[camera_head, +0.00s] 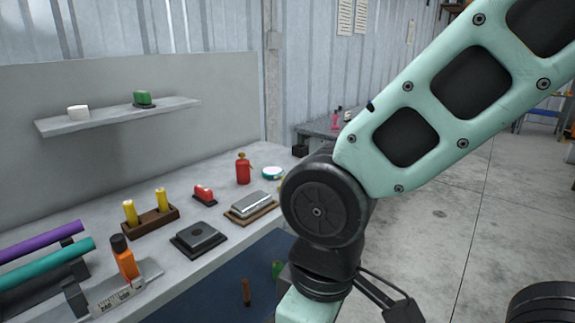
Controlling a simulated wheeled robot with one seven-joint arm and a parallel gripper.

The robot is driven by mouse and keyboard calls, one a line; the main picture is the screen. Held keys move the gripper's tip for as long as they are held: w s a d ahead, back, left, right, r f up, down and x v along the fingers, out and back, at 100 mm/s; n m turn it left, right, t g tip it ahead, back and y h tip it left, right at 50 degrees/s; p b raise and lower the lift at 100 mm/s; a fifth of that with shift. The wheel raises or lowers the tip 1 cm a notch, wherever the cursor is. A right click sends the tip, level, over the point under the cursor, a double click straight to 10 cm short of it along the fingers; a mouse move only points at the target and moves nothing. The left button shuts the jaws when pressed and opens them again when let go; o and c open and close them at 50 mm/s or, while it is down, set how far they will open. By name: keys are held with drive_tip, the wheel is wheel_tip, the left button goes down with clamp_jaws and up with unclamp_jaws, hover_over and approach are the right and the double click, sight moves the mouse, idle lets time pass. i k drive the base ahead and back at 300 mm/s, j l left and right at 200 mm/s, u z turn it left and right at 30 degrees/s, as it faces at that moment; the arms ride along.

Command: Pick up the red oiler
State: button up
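The red oiler (243,169) looks like a small red bottle with a yellowish top. It stands upright near the back of the grey workbench, left of my arm's dark joint. My mint-green arm comes in from the upper right and bends down at that joint, in front of the bench's right end. A thin black part shows at the lower right of the arm. I cannot tell whether it belongs to my gripper, and no clear pair of fingertips shows. Nothing touches the oiler.
A metal box on a brown base (252,206) stands in front of the oiler, a red-and-white item (204,194) to its left and a white-and-teal round item (272,173) to its right. Yellow bottles, a black pad (198,239) and an orange bottle (124,258) stand farther left. A shelf (120,117) hangs above.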

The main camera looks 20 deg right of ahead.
sight(243, 167)
drive_tip(key=i+z, duration=0.3)
drive_tip(key=i, duration=1.05)
drive_tip(key=i+j, duration=0.1)
drive_tip(key=j, duration=0.55)
drive_tip(key=i, duration=0.05)
